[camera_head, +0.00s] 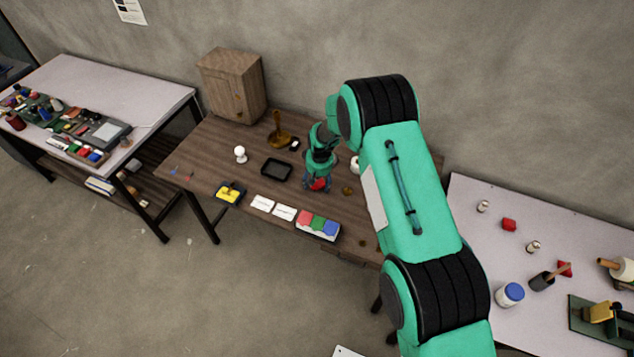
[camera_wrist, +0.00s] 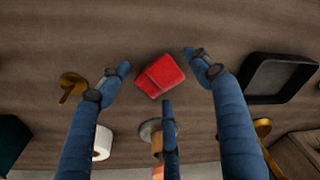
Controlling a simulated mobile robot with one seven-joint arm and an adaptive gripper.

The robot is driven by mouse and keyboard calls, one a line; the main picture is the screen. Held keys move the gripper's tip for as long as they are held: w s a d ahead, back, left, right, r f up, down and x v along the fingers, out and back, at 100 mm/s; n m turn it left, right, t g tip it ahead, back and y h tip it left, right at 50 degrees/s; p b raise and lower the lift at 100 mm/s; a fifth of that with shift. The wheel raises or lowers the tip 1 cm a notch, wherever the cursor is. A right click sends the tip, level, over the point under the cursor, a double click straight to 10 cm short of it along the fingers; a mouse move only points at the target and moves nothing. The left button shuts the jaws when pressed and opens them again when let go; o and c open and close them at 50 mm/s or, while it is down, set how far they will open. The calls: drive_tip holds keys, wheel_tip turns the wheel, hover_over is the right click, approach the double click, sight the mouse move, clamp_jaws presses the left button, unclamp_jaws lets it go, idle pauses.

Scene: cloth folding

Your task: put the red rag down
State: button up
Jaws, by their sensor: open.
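The red rag (camera_wrist: 161,76) is a small folded bundle lying on the brown wooden table (camera_wrist: 225,30). In the head view a bit of the rag (camera_head: 319,185) shows under my gripper (camera_head: 318,178), which hides most of it. In the wrist view my gripper (camera_wrist: 160,74) has its blue fingers spread, two at the sides and one below the rag. Gaps show between the side fingertips and the rag; whether the lower finger touches it I cannot tell.
A black tray (camera_head: 277,169) lies to the left of my gripper. White cards (camera_head: 262,203) and a box of coloured cloths (camera_head: 318,226) lie along the front. A wooden cabinet (camera_head: 230,85) stands at the back left. Small round items are close to the gripper.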

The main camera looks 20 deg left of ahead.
sight(319, 186)
drive_tip(key=shift+r, duration=0.15)
wheel_tip(319, 186, up, 12)
drive_tip(key=s+d, duration=0.1)
drive_tip(key=shift+f, duration=0.2)
idle(0.4)
drive_tip(key=shift+d, duration=0.1)
idle(0.5)
